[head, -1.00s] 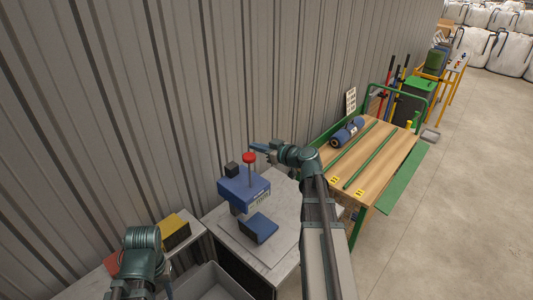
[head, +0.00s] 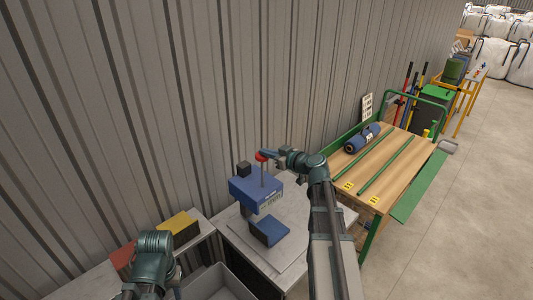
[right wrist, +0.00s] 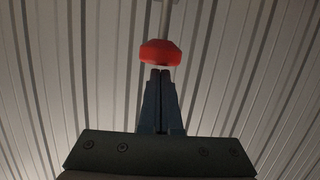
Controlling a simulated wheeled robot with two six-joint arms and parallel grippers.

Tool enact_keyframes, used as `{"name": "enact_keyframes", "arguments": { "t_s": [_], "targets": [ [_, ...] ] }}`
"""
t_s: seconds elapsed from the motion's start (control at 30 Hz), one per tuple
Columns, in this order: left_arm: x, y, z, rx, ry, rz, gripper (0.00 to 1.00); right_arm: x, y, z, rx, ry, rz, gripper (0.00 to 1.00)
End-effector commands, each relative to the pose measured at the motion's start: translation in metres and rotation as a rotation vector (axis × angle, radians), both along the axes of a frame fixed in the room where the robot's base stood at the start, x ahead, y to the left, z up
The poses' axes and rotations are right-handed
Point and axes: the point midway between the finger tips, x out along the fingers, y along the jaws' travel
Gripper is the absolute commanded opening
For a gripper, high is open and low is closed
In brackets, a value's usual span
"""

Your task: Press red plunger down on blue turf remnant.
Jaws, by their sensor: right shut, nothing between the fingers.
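The red plunger (head: 260,156) is a round knob on a thin upright rod above the blue press (head: 256,189). A blue slab (head: 269,231) lies low under the press head; I cannot tell whether it is the turf remnant or the press base. My right gripper (head: 266,153) is shut and empty, its tips at the red knob and partly covering it. In the right wrist view the closed fingertips (right wrist: 160,73) are right by the red knob (right wrist: 160,52); contact cannot be made out. Of my left arm only links show; its gripper is out of view.
The press stands on a grey bench (head: 231,240) close to the corrugated wall (head: 190,90). A grey bin (head: 207,283) is in front. Yellow (head: 176,223) and red (head: 123,255) pieces lie left. A wooden table (head: 392,168) with a blue roll (head: 362,138) stands right.

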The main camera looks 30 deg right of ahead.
Motion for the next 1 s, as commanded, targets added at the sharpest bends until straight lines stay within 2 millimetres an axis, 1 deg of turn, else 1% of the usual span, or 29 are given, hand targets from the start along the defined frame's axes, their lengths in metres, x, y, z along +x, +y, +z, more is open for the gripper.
{"name": "enact_keyframes", "arguments": {
  "t_s": [0.17, 0.27, 0.8, 0.9, 1.0],
  "targets": [
    [0.000, 0.000, -0.010, 0.000, 0.000, -0.001, 0.44, 0.000, 0.000, -0.010, 0.000, 0.000, 0.000, 0.00],
    [0.000, 0.000, -0.023, 0.001, 0.000, -0.003, 0.44, 0.000, 0.000, -0.023, 0.000, 0.000, 0.000, 0.00],
    [0.000, 0.000, -0.112, 0.002, 0.000, -0.007, 0.44, 0.000, 0.000, -0.112, -0.001, 0.001, 0.000, 0.00],
    [0.000, 0.000, -0.127, 0.002, 0.000, -0.006, 0.44, 0.000, 0.000, -0.127, -0.002, 0.001, 0.001, 0.00],
    [0.000, 0.000, -0.133, 0.002, 0.000, -0.006, 0.44, -0.001, 0.001, -0.135, -0.004, 0.004, 0.003, 0.00]
  ]
}}
